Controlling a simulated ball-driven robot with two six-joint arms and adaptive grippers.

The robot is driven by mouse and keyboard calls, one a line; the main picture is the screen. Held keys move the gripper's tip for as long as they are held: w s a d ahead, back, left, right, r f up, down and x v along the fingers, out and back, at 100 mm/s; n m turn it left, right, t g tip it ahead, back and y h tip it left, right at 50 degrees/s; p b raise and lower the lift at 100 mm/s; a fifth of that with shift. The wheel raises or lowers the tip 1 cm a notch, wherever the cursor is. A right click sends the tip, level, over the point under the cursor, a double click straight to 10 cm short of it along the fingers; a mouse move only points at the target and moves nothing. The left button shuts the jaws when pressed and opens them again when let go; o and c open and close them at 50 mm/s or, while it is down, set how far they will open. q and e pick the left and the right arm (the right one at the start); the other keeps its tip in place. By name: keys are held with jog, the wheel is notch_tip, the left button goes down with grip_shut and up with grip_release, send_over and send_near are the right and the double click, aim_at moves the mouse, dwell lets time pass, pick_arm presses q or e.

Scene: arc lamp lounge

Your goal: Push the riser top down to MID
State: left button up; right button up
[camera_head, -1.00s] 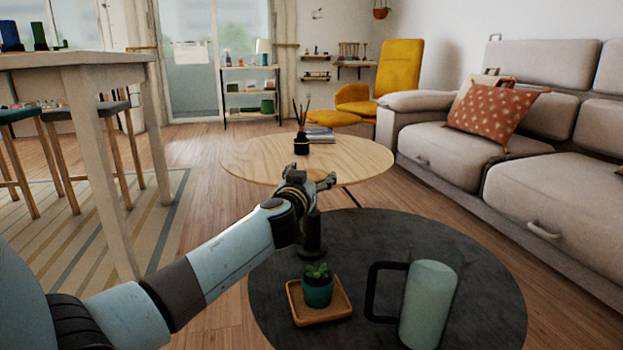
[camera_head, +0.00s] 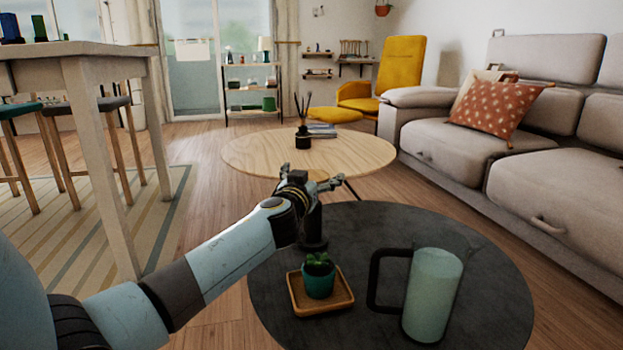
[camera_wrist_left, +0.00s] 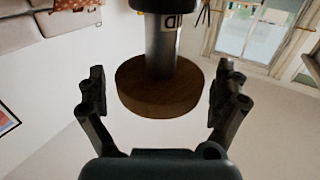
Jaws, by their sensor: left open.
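The riser stands on the dark round table (camera_head: 480,290), partly hidden behind my left arm. Its black lower part (camera_head: 314,228) shows below my left gripper (camera_head: 312,184). In the left wrist view the riser top is a round brown wooden disc (camera_wrist_left: 160,92) on a grey post (camera_wrist_left: 163,45), with a black collar (camera_wrist_left: 163,5). A small label (camera_wrist_left: 172,21) on the post is only partly readable. My left gripper (camera_wrist_left: 162,88) is open, with one finger on each side of the disc and visible gaps. My right gripper is not in view.
A small potted plant (camera_head: 319,278) on a square wooden tray (camera_head: 340,305) stands in front of the riser. A pale green mug (camera_head: 433,295) with a black handle stands to its right. A light wooden table (camera_head: 250,153) is beyond, and a sofa (camera_head: 440,140) is at right.

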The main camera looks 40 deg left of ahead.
pick_arm(q)
jog(key=v, duration=1.2)
